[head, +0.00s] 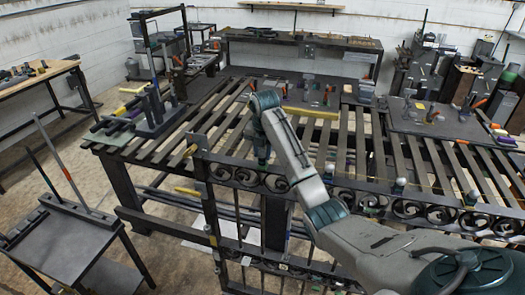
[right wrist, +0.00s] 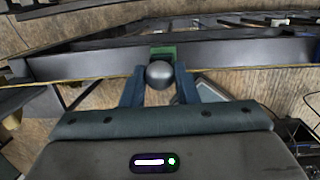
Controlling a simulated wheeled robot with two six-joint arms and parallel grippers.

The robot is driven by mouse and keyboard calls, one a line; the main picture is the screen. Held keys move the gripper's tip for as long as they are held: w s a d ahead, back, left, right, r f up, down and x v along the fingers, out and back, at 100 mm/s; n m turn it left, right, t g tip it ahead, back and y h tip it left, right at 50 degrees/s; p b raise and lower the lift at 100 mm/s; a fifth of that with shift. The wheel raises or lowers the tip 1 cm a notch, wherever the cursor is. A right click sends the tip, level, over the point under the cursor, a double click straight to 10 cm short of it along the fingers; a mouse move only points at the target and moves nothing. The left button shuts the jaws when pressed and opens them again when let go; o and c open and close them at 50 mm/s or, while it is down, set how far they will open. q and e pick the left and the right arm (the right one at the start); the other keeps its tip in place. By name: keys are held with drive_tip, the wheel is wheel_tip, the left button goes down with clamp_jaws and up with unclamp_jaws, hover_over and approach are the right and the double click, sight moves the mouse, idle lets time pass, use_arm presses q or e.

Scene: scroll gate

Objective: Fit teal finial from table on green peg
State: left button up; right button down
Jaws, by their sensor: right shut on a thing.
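My right gripper (right wrist: 159,88) is shut on a round grey ball-shaped piece (right wrist: 159,73), seen between its two fingers in the right wrist view; it looks like the finial's knob, and no teal shows on it. A green piece (right wrist: 163,52) shows directly behind the ball, against a dark gate bar (right wrist: 230,60). I cannot tell whether it is the green peg or whether the ball piece touches it. In the head view my right gripper (head: 262,159) points down close to the scroll gate's top rail; the held piece is hidden there. My left gripper is not in view.
The scroll gate (head: 410,210) runs across the front of a slatted table (head: 345,145). A small capped post (head: 399,185) stands on its rail to the right. A dark cart (head: 62,245) stands at the lower left. A rack (head: 155,110) stands on the table's left end.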

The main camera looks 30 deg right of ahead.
drive_tip(key=shift+f, duration=0.35)
drive_tip(key=c, duration=1)
unclamp_jaws()
drive_tip(key=shift+c, duration=0.2)
